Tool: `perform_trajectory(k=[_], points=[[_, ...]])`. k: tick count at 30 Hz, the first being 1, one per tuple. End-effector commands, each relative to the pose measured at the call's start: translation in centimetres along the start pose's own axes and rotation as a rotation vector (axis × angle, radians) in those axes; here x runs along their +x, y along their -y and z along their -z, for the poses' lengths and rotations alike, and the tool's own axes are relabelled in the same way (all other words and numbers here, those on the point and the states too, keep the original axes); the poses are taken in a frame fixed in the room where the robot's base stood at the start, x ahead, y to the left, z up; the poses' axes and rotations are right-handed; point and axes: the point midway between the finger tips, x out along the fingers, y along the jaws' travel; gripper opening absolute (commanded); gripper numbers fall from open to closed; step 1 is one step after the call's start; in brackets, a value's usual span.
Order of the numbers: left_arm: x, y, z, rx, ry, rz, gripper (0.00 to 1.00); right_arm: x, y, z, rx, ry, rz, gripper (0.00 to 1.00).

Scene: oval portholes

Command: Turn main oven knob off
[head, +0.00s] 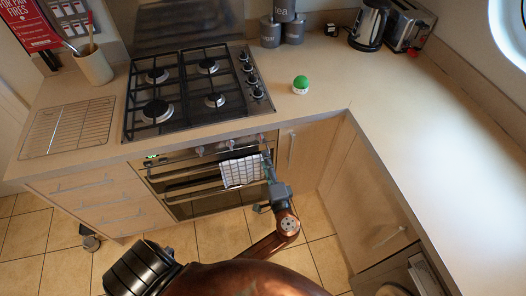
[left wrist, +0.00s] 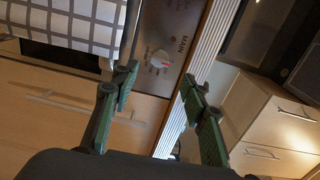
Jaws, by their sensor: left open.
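The main oven knob (left wrist: 160,61) shows in the left wrist view on a metal panel, beside the printed word MAIN. It is pale with a red mark. In the head view the oven's control panel (head: 180,155) runs below the hob, with several knobs along it. My left gripper (left wrist: 158,86) is open and empty. Its green fingers stand either side of the knob in the picture, and I see no contact. In the head view the left gripper (head: 268,158) is in front of the right end of the panel and hides part of it. My right gripper is not in view.
A checked towel (head: 240,171) hangs on the oven front, close to the left gripper. The gas hob (head: 190,125) is above the oven. A green-topped timer (head: 300,84) stands on the worktop (head: 420,130). Cabinets flank the oven; tiled floor (head: 222,236) is open in front.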

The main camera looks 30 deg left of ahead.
Motion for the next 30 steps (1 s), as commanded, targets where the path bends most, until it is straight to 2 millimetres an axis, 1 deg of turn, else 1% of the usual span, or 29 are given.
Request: perform_trajectory(k=[1, 3, 6, 9, 25, 26, 28, 29, 30], points=[[-0.8, 0.0, -0.1, 0.0, 0.0, -0.001, 0.41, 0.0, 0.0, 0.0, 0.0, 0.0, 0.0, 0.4], [-1.8, -0.1, 0.0, 0.0, 0.0, -0.002, 0.41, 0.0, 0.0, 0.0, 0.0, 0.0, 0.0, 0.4], [-2.6, 0.0, -0.1, 0.0, 0.001, 0.0, 0.41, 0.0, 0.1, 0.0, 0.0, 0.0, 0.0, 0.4], [-3.1, 0.0, -0.1, 0.0, 0.001, 0.0, 0.41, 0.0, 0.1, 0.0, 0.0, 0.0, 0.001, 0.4], [-3.1, 0.0, 0.0, 0.001, 0.0, 0.0, 0.41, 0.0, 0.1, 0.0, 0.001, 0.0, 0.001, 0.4], [-3.1, -0.1, 0.0, 0.002, -0.001, -0.002, 0.41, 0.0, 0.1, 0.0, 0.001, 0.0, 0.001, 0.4], [-2.9, -1.1, 0.1, 0.012, -0.009, -0.021, 0.41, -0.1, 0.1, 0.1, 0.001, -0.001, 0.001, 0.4], [-2.8, -1.9, 0.1, 0.02, -0.016, -0.038, 0.41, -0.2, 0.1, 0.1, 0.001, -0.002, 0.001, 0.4], [-2.6, -3.2, 0.2, 0.033, -0.028, -0.066, 0.41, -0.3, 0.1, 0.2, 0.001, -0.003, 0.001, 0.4]])
